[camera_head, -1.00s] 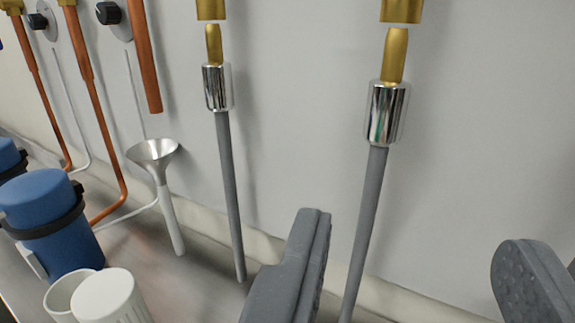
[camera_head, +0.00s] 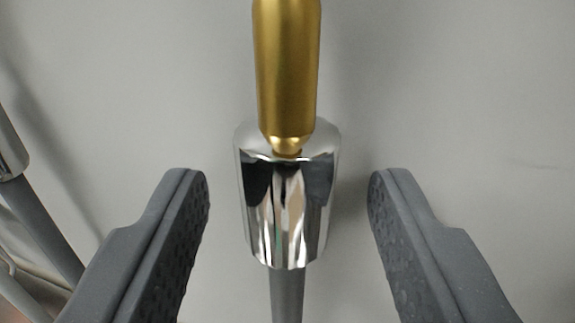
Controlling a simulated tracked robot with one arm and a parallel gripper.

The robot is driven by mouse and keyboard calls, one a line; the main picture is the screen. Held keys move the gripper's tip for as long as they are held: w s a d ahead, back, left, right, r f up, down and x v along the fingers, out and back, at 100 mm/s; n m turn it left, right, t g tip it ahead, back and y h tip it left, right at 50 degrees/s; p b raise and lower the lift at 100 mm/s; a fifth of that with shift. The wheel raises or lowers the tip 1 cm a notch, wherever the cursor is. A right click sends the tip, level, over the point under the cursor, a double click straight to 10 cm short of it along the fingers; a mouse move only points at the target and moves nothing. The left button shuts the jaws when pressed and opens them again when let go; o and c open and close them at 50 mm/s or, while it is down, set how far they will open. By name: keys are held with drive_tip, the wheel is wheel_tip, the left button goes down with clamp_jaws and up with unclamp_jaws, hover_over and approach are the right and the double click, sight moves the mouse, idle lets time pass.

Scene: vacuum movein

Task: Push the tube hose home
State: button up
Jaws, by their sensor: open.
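A grey tube hose (camera_head: 287,295) with a shiny chrome collar (camera_head: 287,215) hangs upright in the middle of the view. A brass fitting (camera_head: 287,70) stands above it, and its narrow lower tip meets the top of the collar. How far the tip goes in is hidden. My gripper (camera_head: 288,205) is open, with one dark grey finger on each side of the collar. Visible gaps separate both fingers from the collar, so it does not touch either one.
A second chrome collar (camera_head: 8,150) and its grey hose (camera_head: 40,230) show at the left edge. The pale wall (camera_head: 460,100) is behind everything. The space right of my gripper looks clear.

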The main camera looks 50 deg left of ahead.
drive_tip(key=shift+a, duration=0.1)
clamp_jaws()
drive_tip(key=shift+w+r+p, duration=0.1)
drive_tip(key=shift+r+p, duration=1.55)
drive_tip(key=shift+r, duration=0.4)
unclamp_jaws()
drive_tip(key=v, duration=1.3)
drive_tip(key=shift+s+d, duration=0.25)
drive_tip(key=shift+d, duration=0.1)
